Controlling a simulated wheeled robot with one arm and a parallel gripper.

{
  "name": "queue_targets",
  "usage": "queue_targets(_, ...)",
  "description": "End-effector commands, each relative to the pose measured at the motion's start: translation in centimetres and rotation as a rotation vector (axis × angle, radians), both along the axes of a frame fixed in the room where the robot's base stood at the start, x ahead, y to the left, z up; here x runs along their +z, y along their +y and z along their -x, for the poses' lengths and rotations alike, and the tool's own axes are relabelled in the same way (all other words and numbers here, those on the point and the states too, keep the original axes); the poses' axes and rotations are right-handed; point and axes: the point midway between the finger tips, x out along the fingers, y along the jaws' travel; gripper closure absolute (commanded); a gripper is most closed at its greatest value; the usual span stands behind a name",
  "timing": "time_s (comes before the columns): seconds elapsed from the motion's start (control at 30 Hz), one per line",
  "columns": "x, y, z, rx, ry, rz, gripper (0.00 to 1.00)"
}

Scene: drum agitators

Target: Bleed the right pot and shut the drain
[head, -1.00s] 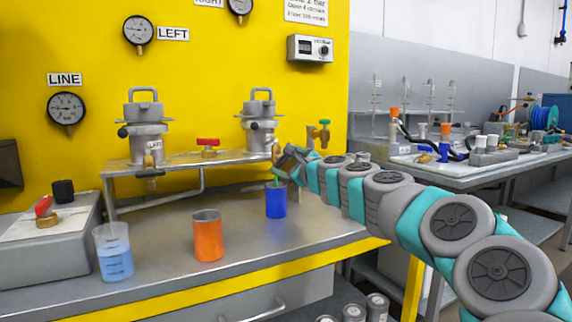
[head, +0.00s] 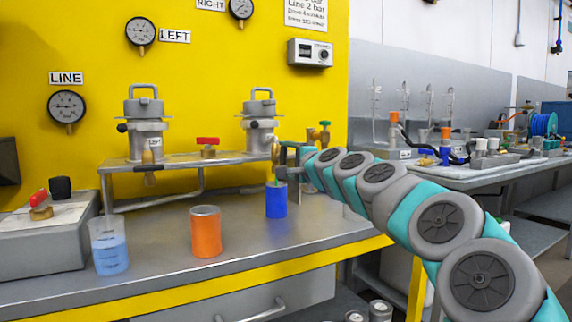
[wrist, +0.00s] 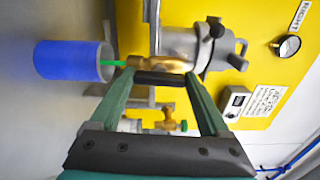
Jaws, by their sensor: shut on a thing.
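The right pot (head: 259,123) is a grey lidded vessel on the metal stand; it also shows in the wrist view (wrist: 222,52). Its brass drain (wrist: 160,63) has a dark lever (wrist: 160,78) across it. My gripper (wrist: 162,80) is shut on this lever, one finger at each end. In the head view my gripper (head: 284,165) is at the drain, partly hiding it. A thin green stream (wrist: 113,63) runs from the brass outlet into the blue cup (head: 276,200) below. The RIGHT gauge (wrist: 288,46) is in the wrist view; its needle is too small to read.
The left pot (head: 146,130) stands on the same metal stand (head: 180,158). An orange cup (head: 206,232) and a clear beaker of blue liquid (head: 109,245) stand on the bench. A brass tap with a green handle (head: 324,133) is right of the right pot, close to my arm.

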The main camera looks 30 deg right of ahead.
Motion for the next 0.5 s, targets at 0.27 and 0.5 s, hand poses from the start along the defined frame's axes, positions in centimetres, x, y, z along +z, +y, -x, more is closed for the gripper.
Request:
queue_targets(0.27,-0.28,0.06,-0.08,0.002,0.002,0.047,0.76)
queue_targets(0.5,-0.24,0.07,-0.07,0.002,0.002,0.051,0.76)
